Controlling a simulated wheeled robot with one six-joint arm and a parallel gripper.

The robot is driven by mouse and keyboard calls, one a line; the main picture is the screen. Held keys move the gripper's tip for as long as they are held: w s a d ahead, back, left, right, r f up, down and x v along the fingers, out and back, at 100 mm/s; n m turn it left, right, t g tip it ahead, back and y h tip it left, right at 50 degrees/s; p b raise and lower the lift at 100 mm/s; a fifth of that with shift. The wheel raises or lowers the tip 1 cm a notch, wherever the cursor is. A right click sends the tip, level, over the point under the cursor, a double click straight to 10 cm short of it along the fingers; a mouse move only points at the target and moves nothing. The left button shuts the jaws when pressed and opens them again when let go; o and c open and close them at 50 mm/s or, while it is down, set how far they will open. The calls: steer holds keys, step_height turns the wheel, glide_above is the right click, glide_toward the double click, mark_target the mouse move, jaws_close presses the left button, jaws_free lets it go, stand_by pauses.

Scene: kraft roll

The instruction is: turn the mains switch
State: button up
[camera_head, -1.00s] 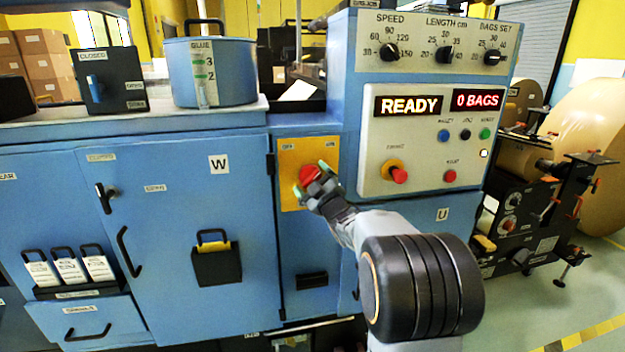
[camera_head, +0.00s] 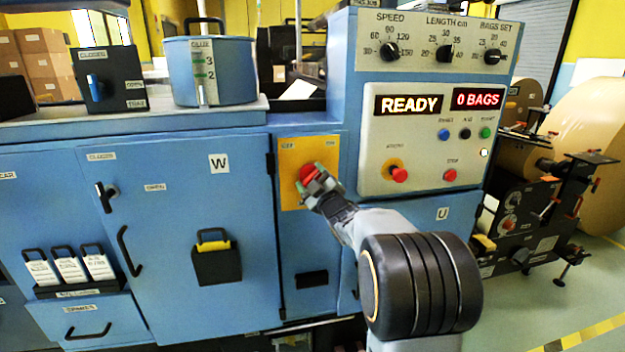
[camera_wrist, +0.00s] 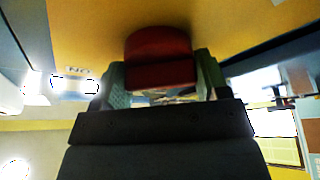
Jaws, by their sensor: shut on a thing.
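The mains switch is a red knob (camera_head: 307,172) on a yellow plate (camera_head: 291,192) on the blue machine front. The plate has small labels along its top edge, too small to read surely in the head view. In the wrist view the red knob (camera_wrist: 160,58) sits between the two green-padded fingers, with the yellow plate (camera_wrist: 90,25) behind it. My gripper (camera_head: 314,180) is shut on the knob, one finger on each side. My fingers and wrist hide part of the knob. A label by the plate's edge (camera_wrist: 78,71) reads as "ON" upside down in the wrist view.
A control panel (camera_head: 425,150) to the right shows READY and 0 BAGS, with a red button on a yellow disc (camera_head: 398,174). A blue glue pot (camera_head: 212,75) stands on the ledge at left. A door (camera_head: 180,220) marked W is left of the plate.

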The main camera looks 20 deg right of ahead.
steer(key=shift+n, duration=0.4)
steer(key=n+g+y+b, duration=0.1)
steer(key=n+b, duration=0.1)
steer(key=n, duration=0.1)
steer(key=shift+n, duration=0.3)
steer(key=n+g, duration=0.1)
steer(key=n, duration=0.1)
steer(key=n+g, duration=0.1)
steer(key=n, duration=0.1)
steer(key=shift+r+n+y, duration=0.15)
steer(key=shift+n+y, duration=0.15)
steer(key=shift+y, duration=0.1)
steer(key=n+g+h+p, duration=0.1)
steer(key=n+g+p, duration=0.1)
steer(key=n, duration=0.2)
steer(key=shift+r+n, duration=0.1)
steer(key=shift+n, duration=0.2)
steer(key=n+g+h+p, duration=0.1)
steer(key=n+p, duration=0.1)
steer(key=n, duration=0.1)
steer(key=shift+n, duration=0.3)
steer(key=o, duration=0.9)
steer(key=shift+o, duration=0.2)
